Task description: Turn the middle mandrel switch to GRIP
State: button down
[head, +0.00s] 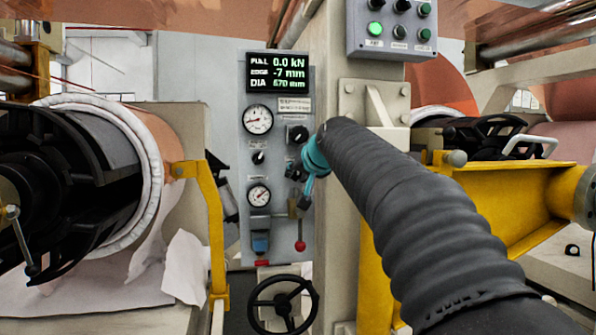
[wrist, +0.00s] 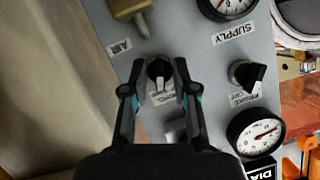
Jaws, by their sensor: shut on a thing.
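The middle mandrel switch (wrist: 159,69) is a dark rotary knob on the grey panel (head: 226,125). In the wrist view it sits between the two fingertips of my gripper (wrist: 159,76), which is shut on it. A pale pointer mark shows on the knob, towards the bottom of that view. The label beside it is partly covered and not fully readable. In the head view my gripper (head: 305,185) reaches the panel's right side from the right, and my arm and fingers mostly hide the switch.
Another dark knob (wrist: 247,75) and gauges (wrist: 254,131) are close by in the wrist view. In the head view a red-tipped lever (head: 300,245) hangs below my gripper. A grey post (head: 338,245) stands beside the panel, with a handwheel (head: 283,305) below.

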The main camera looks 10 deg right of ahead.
jog(key=n+h+p, duration=0.1)
jog(key=n+h, duration=0.1)
jog(key=n, duration=0.1)
jog(key=shift+a, duration=0.2)
jog(key=n+h+b, duration=0.1)
jog(key=n+h, duration=0.1)
jog(key=n, duration=0.1)
jog(key=shift+a+n+h, duration=0.1)
jog(key=shift+n+h, duration=0.2)
jog(key=shift+h, duration=0.1)
dwell(0.3)
jog(key=c, duration=1.3)
grip_release()
jog(key=shift+o, duration=0.2)
jog(key=shift+s, duration=0.1)
jog(key=v, duration=1.1)
jog(key=shift+s+a, duration=0.15)
jog(key=shift+s, duration=0.25)
